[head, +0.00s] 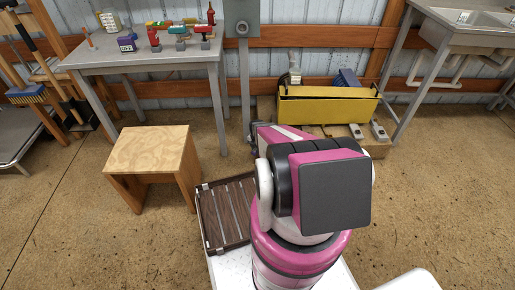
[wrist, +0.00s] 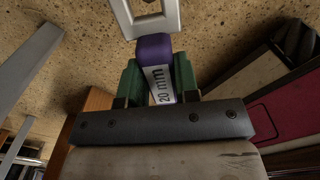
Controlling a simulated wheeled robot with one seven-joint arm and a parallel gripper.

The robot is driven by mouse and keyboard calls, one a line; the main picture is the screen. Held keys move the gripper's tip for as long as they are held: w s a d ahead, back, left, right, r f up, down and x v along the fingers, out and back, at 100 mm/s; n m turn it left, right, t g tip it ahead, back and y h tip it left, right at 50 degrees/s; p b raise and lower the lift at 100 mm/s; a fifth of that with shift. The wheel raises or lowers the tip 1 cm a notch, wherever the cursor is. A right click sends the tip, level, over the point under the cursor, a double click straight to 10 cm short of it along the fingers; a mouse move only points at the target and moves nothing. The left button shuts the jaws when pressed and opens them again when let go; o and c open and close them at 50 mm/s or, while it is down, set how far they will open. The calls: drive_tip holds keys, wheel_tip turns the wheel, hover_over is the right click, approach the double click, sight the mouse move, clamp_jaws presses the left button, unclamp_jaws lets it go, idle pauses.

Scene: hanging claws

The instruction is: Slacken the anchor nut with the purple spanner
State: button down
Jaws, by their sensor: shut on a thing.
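The purple spanner shows in the wrist view, with a purple handle (wrist: 154,48) labelled "20 mm" and a grey metal head (wrist: 150,18) at the top edge, partly cut off. My gripper (wrist: 157,78) has green fingers shut on the handle, one on each side. Bare floor shows behind the spanner, and the head touches nothing I can make out. In the head view my arm hides the gripper and spanner. A round, nut-like part (head: 242,29) sits on a grey plate on a post at the back wall; I cannot tell if it is the anchor nut.
A grey table (head: 146,58) at the back left holds several coloured tools. A wooden stool (head: 150,160) stands in front of it. A yellow bin (head: 325,106) stands right of the post, and a metal sink (head: 470,25) at the right. A slatted tray (head: 225,213) lies beside my arm.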

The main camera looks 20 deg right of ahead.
drive_tip(key=shift+s+a, duration=0.6)
drive_tip(key=shift+a, duration=0.15)
drive_tip(key=shift+r, duration=2.55)
drive_tip(key=shift+w+a+m, duration=0.4)
drive_tip(key=shift+w+m, duration=0.45)
drive_tip(key=shift+m, duration=0.15)
drive_tip(key=shift+w+a+m, duration=0.35)
drive_tip(key=shift+w+m, duration=0.55)
drive_tip(key=shift+m, duration=0.1)
drive_tip(key=shift+w+a+m, duration=0.4)
drive_tip(key=shift+w+m, duration=0.45)
drive_tip(key=shift+m, duration=0.15)
